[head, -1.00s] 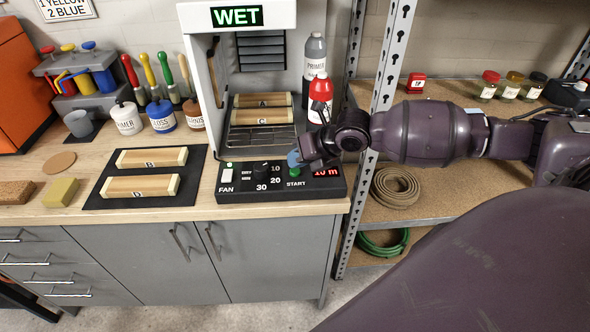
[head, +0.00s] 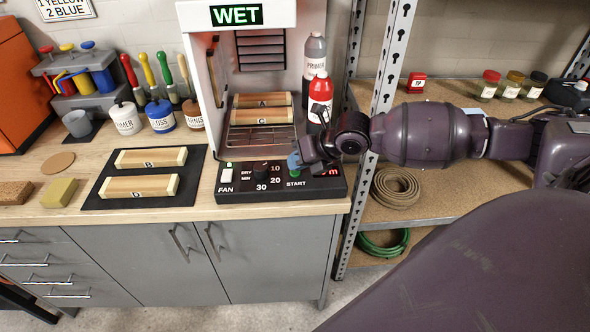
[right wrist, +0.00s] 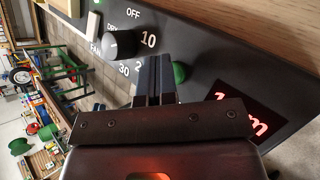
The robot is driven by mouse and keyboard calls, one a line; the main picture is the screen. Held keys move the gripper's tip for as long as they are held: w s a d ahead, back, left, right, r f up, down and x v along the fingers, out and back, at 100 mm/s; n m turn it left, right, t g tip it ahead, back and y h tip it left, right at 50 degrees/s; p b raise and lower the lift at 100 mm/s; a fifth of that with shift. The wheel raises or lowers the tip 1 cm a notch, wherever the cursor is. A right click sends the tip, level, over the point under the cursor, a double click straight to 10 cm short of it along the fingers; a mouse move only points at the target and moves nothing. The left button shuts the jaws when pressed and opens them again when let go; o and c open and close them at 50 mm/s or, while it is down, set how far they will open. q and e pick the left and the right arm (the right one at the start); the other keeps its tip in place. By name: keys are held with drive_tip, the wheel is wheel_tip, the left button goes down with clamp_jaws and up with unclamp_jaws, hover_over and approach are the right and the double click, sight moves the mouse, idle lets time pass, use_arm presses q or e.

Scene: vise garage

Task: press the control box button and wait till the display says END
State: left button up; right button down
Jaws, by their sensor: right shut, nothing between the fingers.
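The black control box (head: 228,196) lies at the front edge of the bench, below the drying cabinet. Its green START button (head: 295,174) is just below my right gripper (head: 293,161). My right gripper is shut and empty. In the right wrist view its fingertips (right wrist: 153,62) point down at the panel, and the green button (right wrist: 180,72) shows right beside them; I cannot tell whether they touch. The red display (head: 333,172) is partly behind the gripper, with an "m" showing. It is also lit in the right wrist view (right wrist: 243,116). The cabinet sign (head: 237,15) reads WET. My left gripper is out of view.
The box also has a timer knob (head: 262,167) and a white FAN switch (head: 228,171). Blocks A (head: 262,100) and C (head: 262,116) sit in the cabinet. A red bottle (head: 319,92) stands close behind my gripper. A metal shelf post (head: 386,60) is to the right.

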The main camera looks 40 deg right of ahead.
drive_tip(key=shift+r, duration=0.15)
drive_tip(key=shift+r+p, duration=0.5)
drive_tip(key=shift+r, duration=0.25)
drive_tip(key=shift+r, duration=0.1)
drive_tip(key=shift+r+p, duration=1.75)
drive_tip(key=shift+r, duration=0.7)
drive_tip(key=shift+f, duration=0.1)
